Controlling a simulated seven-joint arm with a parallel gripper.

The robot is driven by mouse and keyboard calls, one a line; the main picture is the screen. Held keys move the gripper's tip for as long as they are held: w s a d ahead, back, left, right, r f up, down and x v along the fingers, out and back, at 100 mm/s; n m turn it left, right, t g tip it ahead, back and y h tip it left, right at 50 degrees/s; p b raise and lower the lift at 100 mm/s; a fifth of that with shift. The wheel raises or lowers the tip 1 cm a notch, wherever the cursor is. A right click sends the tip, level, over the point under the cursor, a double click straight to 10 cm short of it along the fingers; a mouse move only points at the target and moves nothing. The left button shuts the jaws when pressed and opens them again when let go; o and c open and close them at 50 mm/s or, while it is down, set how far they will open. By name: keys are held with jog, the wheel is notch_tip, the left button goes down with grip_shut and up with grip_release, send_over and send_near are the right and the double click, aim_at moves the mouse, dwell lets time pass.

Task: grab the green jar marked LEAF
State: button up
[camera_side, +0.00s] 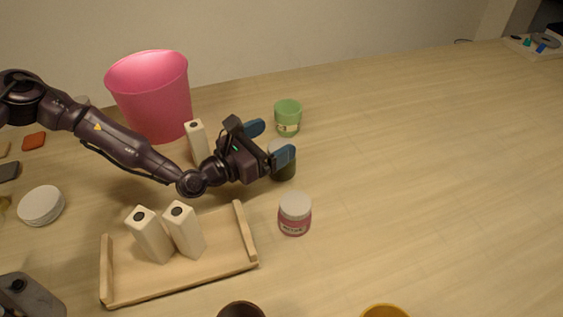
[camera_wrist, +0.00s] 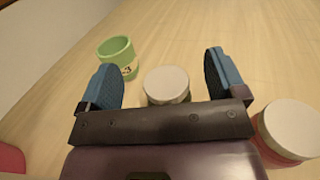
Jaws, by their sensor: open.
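A dark green jar (camera_side: 286,173) with a white lid stands on the table, partly hidden behind a finger of my gripper (camera_side: 270,142). In the wrist view its white lid (camera_wrist: 166,82) shows between the two blue fingers (camera_wrist: 160,78), near the palm. My gripper is open, and I see no grip on the jar. A light green, lidless jar or cup (camera_side: 288,116) with a pale label stands beyond the fingers; it also shows in the wrist view (camera_wrist: 117,55). I cannot read LEAF on either green thing; the dark jar's label is hidden.
A pink jar with a white lid (camera_side: 294,216) stands nearer the camera. A wooden tray (camera_side: 190,283) holds two cream blocks (camera_side: 149,236); another cream block (camera_side: 198,142) stands behind my arm. A pink bucket (camera_side: 152,98) is at the back.

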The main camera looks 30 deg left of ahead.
aim_at(287, 172)
notch_tip(287, 172, down, 4)
jog(key=shift+r, duration=0.1)
jog(key=shift+x, duration=1.1)
jog(key=shift+w+d, duration=0.2)
jog(key=shift+w, duration=0.15)
jog(key=shift+r, duration=0.15)
jog(key=c, duration=1.2)
